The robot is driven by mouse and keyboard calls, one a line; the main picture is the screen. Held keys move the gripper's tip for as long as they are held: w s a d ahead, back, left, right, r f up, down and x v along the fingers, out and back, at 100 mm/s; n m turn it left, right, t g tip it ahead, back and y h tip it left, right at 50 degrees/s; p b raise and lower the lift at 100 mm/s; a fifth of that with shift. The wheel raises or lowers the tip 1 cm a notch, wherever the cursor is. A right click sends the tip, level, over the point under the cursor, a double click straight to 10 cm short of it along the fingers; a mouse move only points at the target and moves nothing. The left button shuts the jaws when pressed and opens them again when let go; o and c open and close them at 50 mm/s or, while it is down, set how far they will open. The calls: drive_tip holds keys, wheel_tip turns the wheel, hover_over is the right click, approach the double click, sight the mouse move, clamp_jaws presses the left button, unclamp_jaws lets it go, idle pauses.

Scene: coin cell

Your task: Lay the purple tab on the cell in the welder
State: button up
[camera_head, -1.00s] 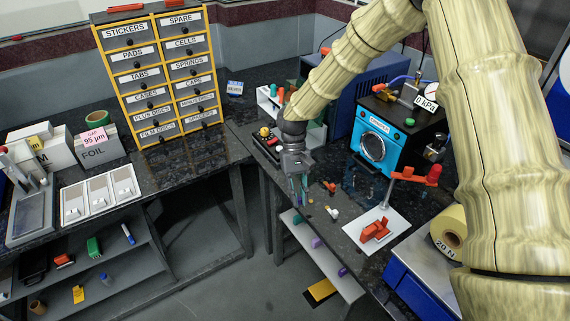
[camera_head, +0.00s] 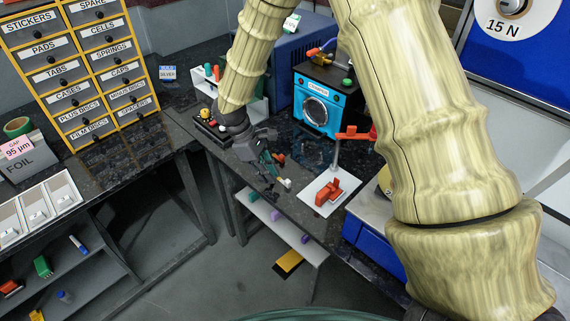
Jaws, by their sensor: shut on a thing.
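My gripper (camera_head: 268,165) hangs low over the front part of the dark bench and leans to the lower right. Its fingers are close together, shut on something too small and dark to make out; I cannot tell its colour. A stand with a red lever (camera_head: 352,134) over a white plate (camera_head: 314,197) is to the right of my gripper and may be the welder. A red clamp-like piece (camera_head: 331,190) sits on that plate. I cannot make out a cell there. Two small purple things (camera_head: 276,215) (camera_head: 304,239) lie on the shelf under the bench.
A blue-fronted machine (camera_head: 316,108) with a round port stands behind. A drawer cabinet (camera_head: 81,75) stands at the left. Blue boxes (camera_head: 373,246) are at the right.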

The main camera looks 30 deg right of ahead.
drive_tip(key=s+d+n+t, duration=0.1)
drive_tip(key=n, duration=0.2)
drive_tip(key=s+d+r+n+t+h+b, duration=0.1)
drive_tip(key=s+d+n, duration=0.1)
drive_tip(key=n, duration=0.2)
drive_tip(key=s+d+r+n+t, duration=0.1)
drive_tip(key=n+t, duration=0.1)
drive_tip(key=n, duration=0.1)
drive_tip(key=shift+s+d+n+h, duration=0.15)
drive_tip(key=shift+d+n+h, duration=0.15)
drive_tip(key=shift+d+n, duration=0.1)
drive_tip(key=shift+s+d+r+n+t+b, duration=0.15)
drive_tip(key=shift+s+n+t, duration=0.1)
drive_tip(key=shift+n, duration=0.25)
drive_tip(key=shift+s+d+r+n+t+b, duration=0.15)
drive_tip(key=shift+s+n+t, duration=0.1)
drive_tip(key=shift+n, duration=0.25)
drive_tip(key=w+d+p, duration=0.1)
drive_tip(key=w+d, duration=0.1)
drive_tip(key=w, duration=0.2)
drive_tip(key=w+d+f+p, duration=0.1)
drive_tip(key=w+d, duration=0.1)
drive_tip(key=w, duration=0.3)
drive_tip(key=w+d+p, duration=0.2)
drive_tip(key=w, duration=0.3)
drive_tip(key=shift+w+d+f, duration=0.25)
drive_tip(key=shift+d, duration=0.15)
drive_tip(key=shift+f+p, duration=0.4)
drive_tip(key=shift+f, duration=1.35)
drive_tip(key=shift+f, duration=0.1)
